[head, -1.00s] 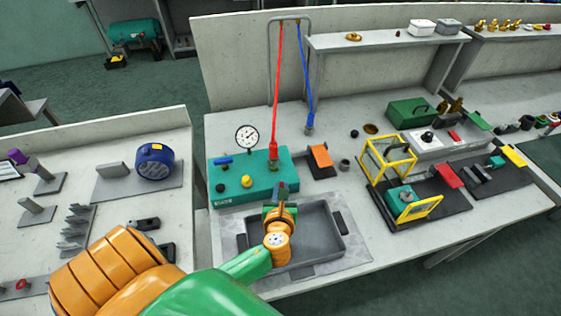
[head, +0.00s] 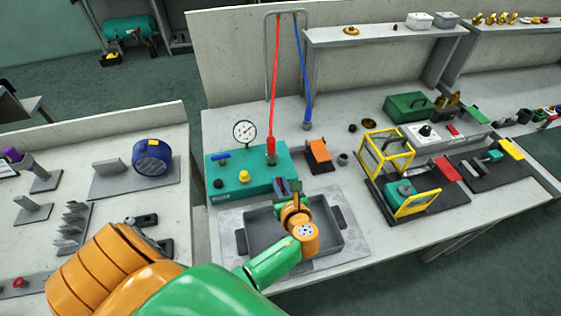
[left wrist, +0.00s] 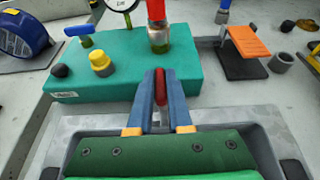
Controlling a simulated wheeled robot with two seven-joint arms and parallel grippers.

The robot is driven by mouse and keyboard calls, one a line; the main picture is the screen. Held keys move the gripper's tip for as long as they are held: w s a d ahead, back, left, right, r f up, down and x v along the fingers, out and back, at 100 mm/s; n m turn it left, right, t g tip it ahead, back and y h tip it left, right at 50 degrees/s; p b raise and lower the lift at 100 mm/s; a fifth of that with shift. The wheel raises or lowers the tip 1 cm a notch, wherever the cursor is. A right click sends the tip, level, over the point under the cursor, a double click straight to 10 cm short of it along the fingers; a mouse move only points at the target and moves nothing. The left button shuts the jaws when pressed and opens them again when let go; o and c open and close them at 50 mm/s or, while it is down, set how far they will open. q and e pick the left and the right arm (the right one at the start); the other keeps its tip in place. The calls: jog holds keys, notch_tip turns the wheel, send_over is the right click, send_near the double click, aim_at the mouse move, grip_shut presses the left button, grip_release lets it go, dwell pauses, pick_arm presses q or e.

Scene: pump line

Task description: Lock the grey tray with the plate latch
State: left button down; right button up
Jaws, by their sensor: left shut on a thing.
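The grey tray (head: 262,228) sits on a pale mottled plate (head: 356,243) at the front of the bench. My left arm reaches over the tray. My left gripper (head: 288,187) is at the tray's back edge, beside the teal pump block. In the left wrist view its blue fingers (left wrist: 160,90) are shut on a narrow red piece (left wrist: 161,86), which looks like the latch's handle. The rest of the latch is hidden by the fingers and gripper body. The tray's rim shows around the gripper in that view. My right gripper is not in view.
The teal block (head: 222,176) with gauge (head: 244,133), knobs and a red hose (head: 273,90) stands just behind the tray. An orange flap on a black base (head: 318,151) is to the right. A yellow frame (head: 385,155) stands further right.

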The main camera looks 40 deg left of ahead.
pick_arm(q)
jog(key=c, duration=0.8)
grip_release()
jog(key=shift+c, duration=0.2)
jog(key=v, duration=0.7)
